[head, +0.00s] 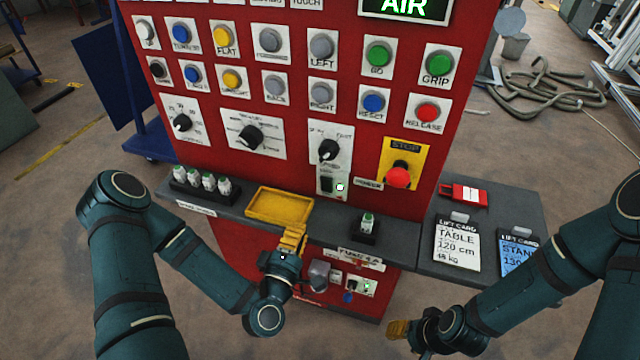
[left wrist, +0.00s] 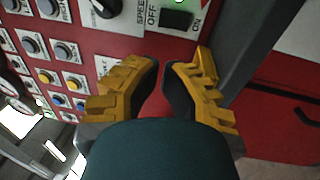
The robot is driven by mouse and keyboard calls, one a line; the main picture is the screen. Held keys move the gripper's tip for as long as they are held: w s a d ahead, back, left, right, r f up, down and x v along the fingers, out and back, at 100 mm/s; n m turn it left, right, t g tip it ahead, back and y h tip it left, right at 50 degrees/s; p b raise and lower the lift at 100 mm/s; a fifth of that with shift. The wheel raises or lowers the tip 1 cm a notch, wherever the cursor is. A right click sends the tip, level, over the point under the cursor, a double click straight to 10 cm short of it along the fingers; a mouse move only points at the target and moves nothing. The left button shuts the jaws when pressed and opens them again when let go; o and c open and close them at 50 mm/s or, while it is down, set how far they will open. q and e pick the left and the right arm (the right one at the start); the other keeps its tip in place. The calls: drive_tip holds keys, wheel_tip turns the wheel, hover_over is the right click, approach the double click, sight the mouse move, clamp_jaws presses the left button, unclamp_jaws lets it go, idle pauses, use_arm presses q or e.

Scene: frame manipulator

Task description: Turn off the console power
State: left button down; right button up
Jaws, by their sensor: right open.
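The red console (head: 295,110) faces me. A black rocker switch (head: 327,184) sits below the speed knob (head: 328,150), with a lit green lamp (head: 340,187) beside it and a POWER label to the right. In the left wrist view the rocker (left wrist: 177,19) lies beyond the fingertips, with OFF and ON printed at its two ends; its tilt is unclear. My left gripper (head: 292,238) is in front of the console's ledge, below the switch. Its yellow fingers (left wrist: 165,80) are apart and empty. My right gripper (head: 398,329) is open, low in front of the console's right side.
A red stop button (head: 398,176) is right of the switch. A lower panel has another small green lamp (head: 367,286).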

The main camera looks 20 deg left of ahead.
sight(321, 179)
use_arm(q)
drive_tip(key=w, duration=0.4)
drive_tip(key=w+r, duration=0.1)
drive_tip(key=w, duration=0.4)
drive_tip(key=w+r, duration=0.1)
drive_tip(key=w, duration=0.3)
drive_tip(key=shift+w+d+b, duration=0.25)
drive_tip(key=shift+w+b, duration=0.15)
